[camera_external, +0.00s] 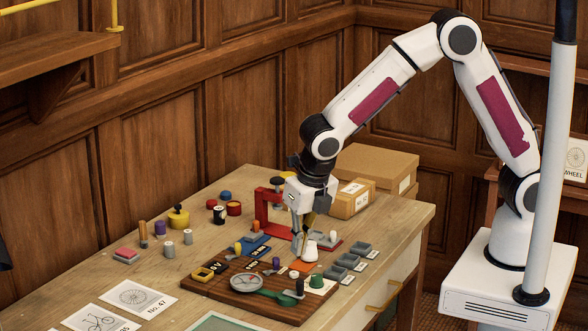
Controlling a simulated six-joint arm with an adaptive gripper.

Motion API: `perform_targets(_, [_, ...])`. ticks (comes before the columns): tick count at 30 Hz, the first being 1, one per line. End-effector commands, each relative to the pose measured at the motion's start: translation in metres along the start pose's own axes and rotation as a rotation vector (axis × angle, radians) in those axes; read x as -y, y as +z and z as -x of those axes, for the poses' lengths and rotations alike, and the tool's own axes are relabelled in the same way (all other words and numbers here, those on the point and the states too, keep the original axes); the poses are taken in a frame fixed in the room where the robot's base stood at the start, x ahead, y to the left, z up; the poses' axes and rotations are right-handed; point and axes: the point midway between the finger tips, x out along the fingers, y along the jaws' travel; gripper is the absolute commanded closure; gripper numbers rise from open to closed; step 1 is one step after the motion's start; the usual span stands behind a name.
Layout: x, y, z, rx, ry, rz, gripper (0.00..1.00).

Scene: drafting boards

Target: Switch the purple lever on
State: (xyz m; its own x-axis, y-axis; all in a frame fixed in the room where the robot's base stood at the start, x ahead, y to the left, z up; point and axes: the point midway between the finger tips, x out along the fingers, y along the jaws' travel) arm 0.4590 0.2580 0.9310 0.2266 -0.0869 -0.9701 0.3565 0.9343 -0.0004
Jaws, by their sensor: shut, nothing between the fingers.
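A small purple knob (276,263), seemingly the purple lever, stands on the dark brown board (213,290) on the table. It is too small for me to tell its tilt or setting. My gripper (300,246) points down over the back of the board, shut and empty. It is a little behind and to the right of the purple knob, beside a white cone-shaped piece (310,252). I cannot tell whether its tips touch anything there.
The board also carries a round dial (246,283), a green-handled part (280,297) and a green knob (316,281). A red frame (264,212) stands behind. Grey trays (348,260) lie to the right, cardboard boxes (375,166) at the back. Several small pieces stand at the left.

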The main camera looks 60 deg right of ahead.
Motion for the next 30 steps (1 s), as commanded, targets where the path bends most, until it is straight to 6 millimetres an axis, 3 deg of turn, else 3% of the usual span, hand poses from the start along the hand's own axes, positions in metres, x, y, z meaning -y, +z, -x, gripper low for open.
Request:
perform_targets(14, [0.001, -0.001, -0.061, -0.002, -0.002, 0.0, 1.0])
perform_targets(21, [0.0, 0.029, -0.065, 0.0, 0.001, -0.003, 1.0])
perform_targets(30, [0.0, 0.039, -0.068, 0.0, 0.001, 0.0, 1.0])
